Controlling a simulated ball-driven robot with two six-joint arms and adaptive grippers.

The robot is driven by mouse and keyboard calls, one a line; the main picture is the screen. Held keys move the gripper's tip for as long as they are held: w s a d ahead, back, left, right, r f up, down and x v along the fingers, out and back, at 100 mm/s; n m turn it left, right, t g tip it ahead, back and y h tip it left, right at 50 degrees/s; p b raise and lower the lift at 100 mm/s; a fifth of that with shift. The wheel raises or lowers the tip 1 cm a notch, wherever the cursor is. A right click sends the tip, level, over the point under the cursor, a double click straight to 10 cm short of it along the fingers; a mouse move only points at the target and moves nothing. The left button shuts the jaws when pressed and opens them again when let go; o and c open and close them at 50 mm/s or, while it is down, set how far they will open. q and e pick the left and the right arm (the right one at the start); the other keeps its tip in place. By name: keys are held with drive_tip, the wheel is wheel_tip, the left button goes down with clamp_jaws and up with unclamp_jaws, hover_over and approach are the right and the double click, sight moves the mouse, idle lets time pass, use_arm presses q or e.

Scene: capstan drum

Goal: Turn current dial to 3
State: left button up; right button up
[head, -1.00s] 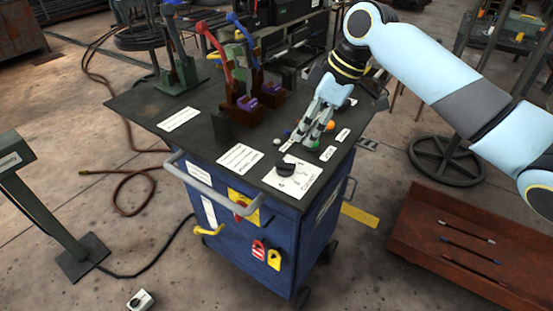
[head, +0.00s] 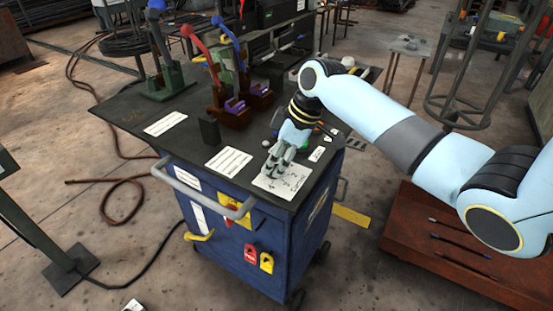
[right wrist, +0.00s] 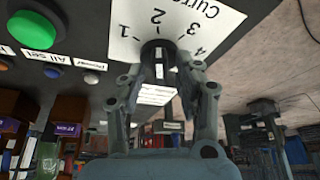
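The current dial is a dark knob on a white plate (head: 299,181) printed with numbers, at the front right corner of the blue cabinet's top. In the right wrist view the knob (right wrist: 158,46) shows at the fingertips, with the numbers 1 to 4 around it and part of the word "Current". My right gripper (head: 273,174) points down over the plate, its two fingertips on either side of the knob. The fingertips stand apart; whether they press on it I cannot tell. My left gripper is out of view.
Green (right wrist: 31,29) and blue (right wrist: 34,66) buttons sit beside the plate. Levers with red (head: 200,52) and blue (head: 226,38) handles stand farther back on the cabinet top. A handrail (head: 195,192) runs along the front. A reddish-brown tray (head: 410,245) lies on the floor at right.

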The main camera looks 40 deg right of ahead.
clamp_jaws()
drive_tip(key=shift+s+r+p, duration=0.1)
drive_tip(key=shift+p, duration=0.35)
drive_tip(key=m+h+p, duration=0.1)
drive_tip(key=m+p, duration=0.1)
drive_tip(key=p, duration=0.1)
drive_tip(key=m+t+p, duration=0.1)
drive_tip(key=m+p, duration=0.2)
drive_tip(key=p, duration=0.1)
drive_tip(key=shift+s+a+r+m+h, duration=0.1)
drive_tip(key=shift+a+m+h, duration=0.1)
drive_tip(key=shift+m+h, duration=0.15)
drive_tip(key=shift+m+h+p, duration=0.45)
drive_tip(key=shift+m+p, duration=0.4)
drive_tip(key=shift+p, duration=0.15)
drive_tip(key=shift+f+m+p, duration=0.25)
drive_tip(key=shift+m+p, duration=0.3)
drive_tip(key=shift+m, duration=0.15)
drive_tip(key=shift+h, duration=0.3)
